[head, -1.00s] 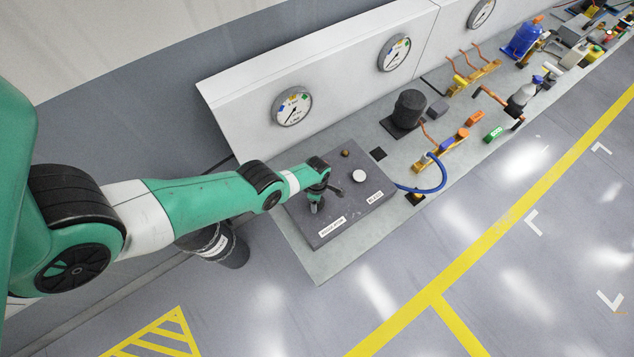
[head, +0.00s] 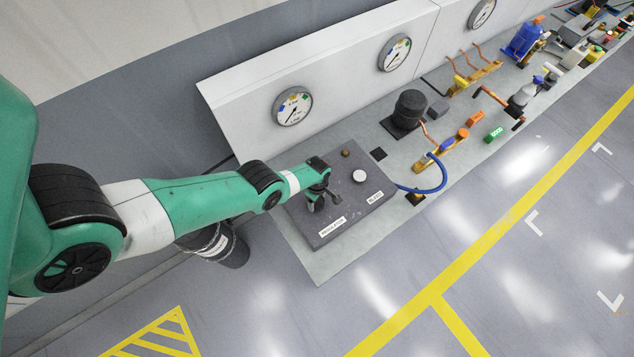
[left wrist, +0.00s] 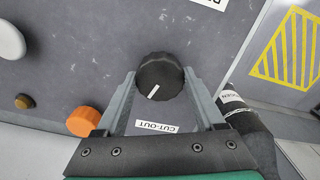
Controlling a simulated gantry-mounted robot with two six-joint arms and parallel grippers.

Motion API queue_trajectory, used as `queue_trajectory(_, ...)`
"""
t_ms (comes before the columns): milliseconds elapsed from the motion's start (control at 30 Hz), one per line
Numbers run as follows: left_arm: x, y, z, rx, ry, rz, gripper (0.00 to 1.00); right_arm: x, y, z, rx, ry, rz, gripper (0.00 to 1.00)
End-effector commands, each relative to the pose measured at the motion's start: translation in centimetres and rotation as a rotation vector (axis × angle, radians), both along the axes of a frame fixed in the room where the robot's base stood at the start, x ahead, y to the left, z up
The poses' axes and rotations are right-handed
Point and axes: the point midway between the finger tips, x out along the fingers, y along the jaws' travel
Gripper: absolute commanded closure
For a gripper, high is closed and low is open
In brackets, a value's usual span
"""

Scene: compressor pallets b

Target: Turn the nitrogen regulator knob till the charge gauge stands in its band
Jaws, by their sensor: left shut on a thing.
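The black regulator knob (left wrist: 160,76) has a white pointer line, which slants toward the lower left in the left wrist view. My left gripper (left wrist: 159,80) is shut on this knob, one finger on each side. In the head view my left gripper (head: 317,205) reaches down to the grey panel (head: 350,215) behind the REGULATOR label (head: 332,227), and the knob is hidden there. A round gauge (head: 293,106) with coloured marks hangs on the white back board above the panel. Its needle points to the lower left; which gauge is the charge gauge is too small to read. My right gripper is not in view.
A white knob (head: 360,176) and a small brown knob (head: 346,153) stand on the panel. An orange knob (left wrist: 83,121) and a CUT-OUT label (left wrist: 157,128) lie near my fingers. A blue hose (head: 443,178) lies to the right.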

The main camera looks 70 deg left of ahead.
Motion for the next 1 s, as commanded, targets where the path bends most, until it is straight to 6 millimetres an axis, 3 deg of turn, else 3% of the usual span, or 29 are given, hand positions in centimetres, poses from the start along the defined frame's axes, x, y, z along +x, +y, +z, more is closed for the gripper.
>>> queue_trajectory(1000, -0.05, -0.02, -0.01, 0.000, 0.000, -0.963, 0.85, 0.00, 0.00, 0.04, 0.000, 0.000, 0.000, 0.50)
